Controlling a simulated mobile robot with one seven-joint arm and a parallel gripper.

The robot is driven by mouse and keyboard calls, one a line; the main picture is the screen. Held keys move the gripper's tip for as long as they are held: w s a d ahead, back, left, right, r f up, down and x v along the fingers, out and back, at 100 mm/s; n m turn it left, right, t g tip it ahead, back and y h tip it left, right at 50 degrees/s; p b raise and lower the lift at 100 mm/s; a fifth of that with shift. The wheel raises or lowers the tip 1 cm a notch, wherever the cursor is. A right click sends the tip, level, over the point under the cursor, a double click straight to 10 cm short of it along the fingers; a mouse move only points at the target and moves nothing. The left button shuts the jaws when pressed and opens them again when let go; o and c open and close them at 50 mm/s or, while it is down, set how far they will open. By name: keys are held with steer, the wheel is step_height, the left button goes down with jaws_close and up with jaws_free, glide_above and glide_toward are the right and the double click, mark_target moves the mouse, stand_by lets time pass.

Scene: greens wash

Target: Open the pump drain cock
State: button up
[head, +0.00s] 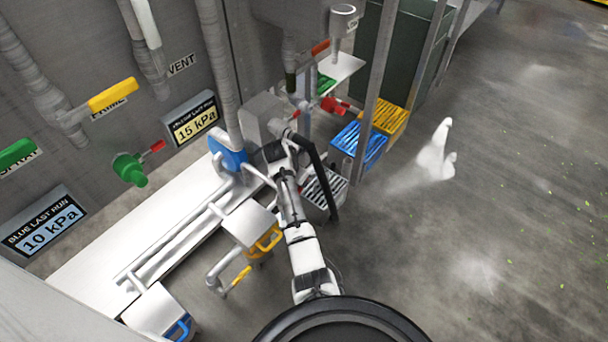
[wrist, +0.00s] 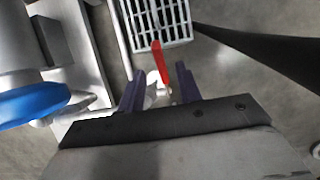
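A small cock with a red lever (wrist: 160,63) and a brass-coloured, pale body shows in the wrist view, below a grey slatted grate. I take it to be the pump drain cock; no label on it is readable. My gripper (wrist: 159,82) is open, with its two dark purple fingers on either side of the lever. A gap shows on each side, and nothing is held. The lever points up in the picture, past the fingertips. In the head view my arm hides the cock and the fingertips. The pump's blue part (head: 230,153) is left of my wrist; it also shows in the wrist view (wrist: 32,104).
The grey grated crate (head: 322,191) is close to my arm, with a dark bar (head: 318,168) beside it. Blue (head: 358,145) and yellow (head: 385,117) crates stand beyond. Pipes and a white bench (head: 95,262) lie left. Open floor is at the right.

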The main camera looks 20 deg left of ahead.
steer(key=b+x, duration=0.2)
steer(key=x, duration=0.5)
steer(key=shift+w+f+b, duration=0.1)
steer(key=shift+f+b, duration=0.1)
steer(key=shift+b, duration=0.2)
jaws_close()
